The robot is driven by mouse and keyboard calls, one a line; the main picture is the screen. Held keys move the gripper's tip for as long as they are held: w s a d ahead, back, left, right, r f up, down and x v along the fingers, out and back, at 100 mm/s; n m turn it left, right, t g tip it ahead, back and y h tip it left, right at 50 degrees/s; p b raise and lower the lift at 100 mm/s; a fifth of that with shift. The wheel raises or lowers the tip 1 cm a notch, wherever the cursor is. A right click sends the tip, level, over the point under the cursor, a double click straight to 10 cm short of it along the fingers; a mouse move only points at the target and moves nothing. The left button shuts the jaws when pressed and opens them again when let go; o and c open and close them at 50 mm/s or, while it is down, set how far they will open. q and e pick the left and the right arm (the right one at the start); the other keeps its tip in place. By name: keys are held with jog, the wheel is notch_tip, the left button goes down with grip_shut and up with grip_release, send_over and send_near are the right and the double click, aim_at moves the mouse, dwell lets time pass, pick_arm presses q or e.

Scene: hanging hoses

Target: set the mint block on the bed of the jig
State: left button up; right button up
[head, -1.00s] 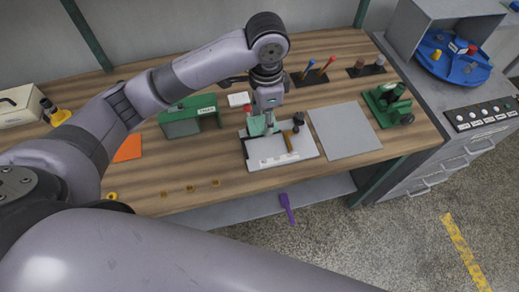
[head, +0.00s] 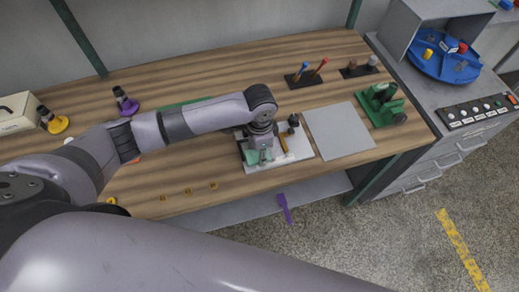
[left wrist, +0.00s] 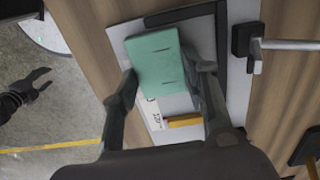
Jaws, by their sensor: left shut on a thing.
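The mint block (left wrist: 156,62) is between the fingers of my left gripper (left wrist: 163,78) in the left wrist view, and the gripper is shut on it. The jig is a white plate (head: 298,146) on the bench, with dark fence bars and a yellow-orange bar (left wrist: 184,120). In the head view the left gripper (head: 258,158) is low over the left part of the jig, with the mint block (head: 266,154) at its tips. The arm hides part of the plate. I cannot tell whether the block touches the bed. My right gripper (left wrist: 38,84) shows open over the floor.
A grey plate (head: 340,131) lies right of the jig, with a green machine (head: 382,103) beyond. A dark clamp with a metal bar (left wrist: 285,45) stands beside the plate. Racks with coloured pegs (head: 306,76) stand behind. Small yellow pieces (head: 188,191) lie along the front edge.

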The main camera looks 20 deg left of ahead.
pick_arm(q)
jog(key=shift+f, duration=0.1)
jog(key=o, duration=1)
jog(key=shift+r, duration=0.5)
notch_tip(320, 180, up, 11)
jog(key=shift+r+b, duration=0.15)
jog(key=shift+b, duration=0.7)
